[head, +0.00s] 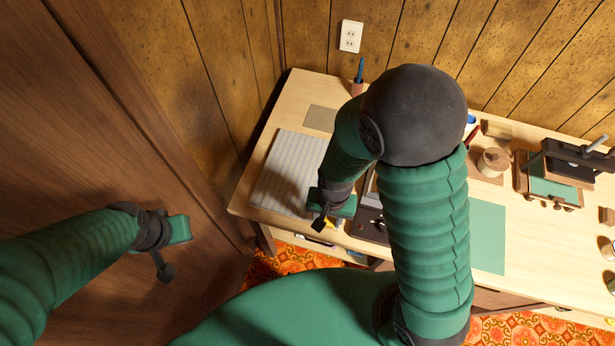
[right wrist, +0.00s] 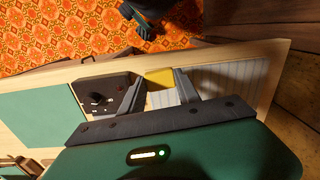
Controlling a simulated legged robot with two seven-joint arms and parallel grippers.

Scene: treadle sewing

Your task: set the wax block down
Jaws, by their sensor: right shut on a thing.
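The yellow wax block (right wrist: 159,78) is between the two fingertips of my right gripper (right wrist: 160,88) in the right wrist view. The fingers are shut on it. In the head view my right gripper (head: 326,217) is over the front edge area of the table, between the striped pale pad and a dark box; only a sliver of yellow shows there. I cannot tell whether the block touches the surface below. My left gripper (head: 164,266) hangs away from the table at the left, by the brown wooden panel; its finger opening is not clear.
The striped pad (head: 284,172) lies left on the table (head: 262,216). A dark box with knobs (right wrist: 103,96) is beside the block. A green mat (head: 489,240) lies farther right. A pencil cup (head: 357,87), a spool (head: 493,162) and a dark clamp-like device (head: 575,158) stand behind.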

